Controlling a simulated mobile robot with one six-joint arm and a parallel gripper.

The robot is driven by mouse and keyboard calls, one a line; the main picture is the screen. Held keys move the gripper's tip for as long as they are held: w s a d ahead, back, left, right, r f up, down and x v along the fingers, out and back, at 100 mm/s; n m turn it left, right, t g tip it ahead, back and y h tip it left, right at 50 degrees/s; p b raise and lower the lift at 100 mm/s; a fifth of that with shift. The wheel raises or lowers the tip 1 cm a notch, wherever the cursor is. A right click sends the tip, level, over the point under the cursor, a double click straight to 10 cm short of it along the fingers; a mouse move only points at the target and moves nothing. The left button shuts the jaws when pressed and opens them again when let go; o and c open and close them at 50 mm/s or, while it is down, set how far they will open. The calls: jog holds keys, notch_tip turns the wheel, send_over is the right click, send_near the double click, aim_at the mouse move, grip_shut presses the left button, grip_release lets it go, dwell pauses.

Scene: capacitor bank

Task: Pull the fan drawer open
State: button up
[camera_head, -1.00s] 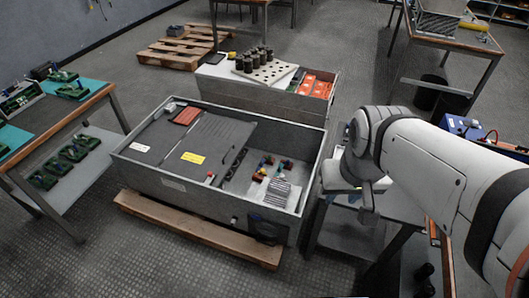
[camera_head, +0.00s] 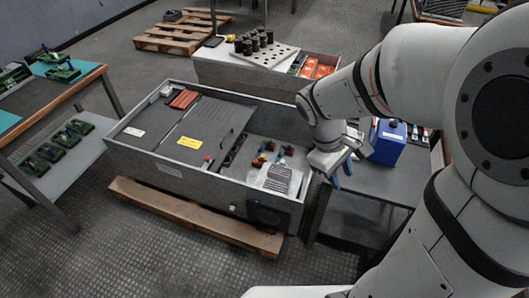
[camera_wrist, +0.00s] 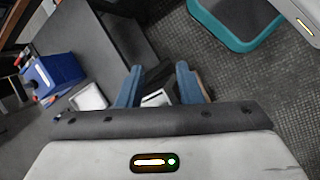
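The long grey cabinet (camera_head: 190,180) lies on a wooden pallet. A dark square panel (camera_head: 265,216), which looks like the fan drawer, sits low at the right end of its front face. No handle on it can be made out. My gripper (camera_head: 338,180) is beyond the cabinet's right end, higher than the panel and apart from it, with blue fingers pointing down. In the wrist view the fingers (camera_wrist: 158,88) stand apart with nothing held. A dark thing with a pale patch (camera_wrist: 155,98) shows beyond the gap; I cannot tell what it is.
A grey side table (camera_head: 370,185) with a blue box (camera_head: 388,142) stands right of the cabinet, close to my gripper. The pallet (camera_head: 195,215) juts out under the cabinet's front. The floor (camera_head: 150,260) in front is clear. A green-board bench (camera_head: 70,155) stands left.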

jog(key=w+a+f+n+h+b, duration=0.1)
jog(key=w+f+n+h+b, duration=0.35)
jog(key=f, duration=0.45)
jog(key=w+a+f+n+h+b, duration=0.1)
jog(key=w+f+n+h+b, duration=0.15)
jog(key=w+f+n, duration=0.6)
jog(key=n+t+b, duration=1.1)
jog(key=n+b, duration=0.1)
jog(key=n, duration=0.6)
send_over(264, 237)
jog(key=s+d, duration=0.2)
jog(key=d, duration=0.2)
notch_tip(264, 237, down, 35)
jog(key=s+a+f+n+t+y+b, duration=0.25)
jog(key=f+n, duration=0.25)
jog(key=f, duration=0.5)
jog(key=s+a+f+n+t+y+b, duration=0.2)
jog(key=a+f+n+y, duration=0.3)
jog(key=f, duration=0.5)
jog(key=shift+n+h, duration=0.3)
jog(key=shift+h, duration=0.45)
jog(key=x, duration=0.2)
jog(key=b+x, duration=0.1)
jog(key=x, duration=0.2)
jog(key=b+x, duration=0.1)
jog(key=x, duration=0.1)
jog(key=shift+w+d+r, duration=0.1)
jog(key=shift+d+r, duration=0.05)
jog(key=shift+d, duration=0.3)
grip_shut()
